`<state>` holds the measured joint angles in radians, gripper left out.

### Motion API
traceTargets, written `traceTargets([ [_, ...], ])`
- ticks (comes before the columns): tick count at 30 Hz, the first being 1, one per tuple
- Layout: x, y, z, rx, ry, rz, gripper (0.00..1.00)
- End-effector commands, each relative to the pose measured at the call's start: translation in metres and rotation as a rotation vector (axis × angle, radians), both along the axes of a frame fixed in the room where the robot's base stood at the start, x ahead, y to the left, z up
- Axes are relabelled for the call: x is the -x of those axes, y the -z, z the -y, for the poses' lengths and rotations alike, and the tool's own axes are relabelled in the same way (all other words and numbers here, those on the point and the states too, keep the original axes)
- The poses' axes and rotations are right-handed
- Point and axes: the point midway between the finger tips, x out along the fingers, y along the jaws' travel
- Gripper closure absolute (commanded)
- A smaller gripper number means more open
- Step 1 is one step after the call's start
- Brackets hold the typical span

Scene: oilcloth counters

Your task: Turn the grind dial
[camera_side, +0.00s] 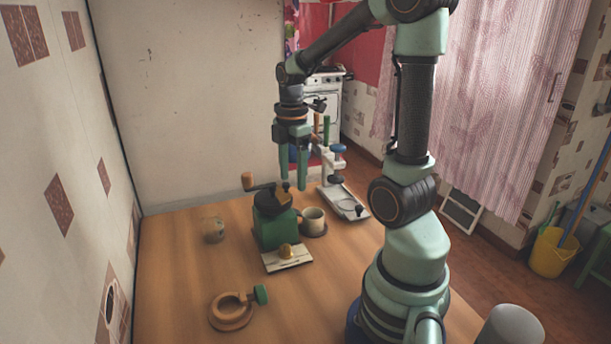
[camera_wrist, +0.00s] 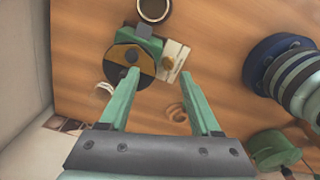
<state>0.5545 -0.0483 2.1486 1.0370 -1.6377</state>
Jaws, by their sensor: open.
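The green grinder (camera_side: 271,228) stands on the wooden counter, with a dark top and a crank ending in a wooden knob (camera_side: 248,181). A pale plate (camera_side: 290,262) lies at its front foot and carries a small brass-coloured dial (camera_side: 286,250). My gripper (camera_side: 293,183) points down, open and empty, above the grinder's top and apart from the dial. In the wrist view the dial (camera_wrist: 168,62) shows beyond and between my fingertips (camera_wrist: 160,76), closer to the right one. The grinder's black and tan top (camera_wrist: 130,57) lies by the left fingertip.
A clear glass (camera_side: 213,230) is at left. A wooden ring holder (camera_side: 231,312) with a green knob lies in front. The counter's front left is clear.

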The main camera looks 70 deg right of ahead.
Motion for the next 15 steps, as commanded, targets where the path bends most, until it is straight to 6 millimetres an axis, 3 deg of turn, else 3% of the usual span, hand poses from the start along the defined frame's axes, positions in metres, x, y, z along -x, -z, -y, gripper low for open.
traceTargets([
  [7, -0.001, 0.025, -0.036, -0.002, -0.579, -0.005, 0.36],
  [12, 0.001, 0.034, -0.049, -0.001, -0.808, -0.005, 0.36],
  [15, 0.001, 0.037, -0.051, 0.0, -0.861, -0.005, 0.36],
])
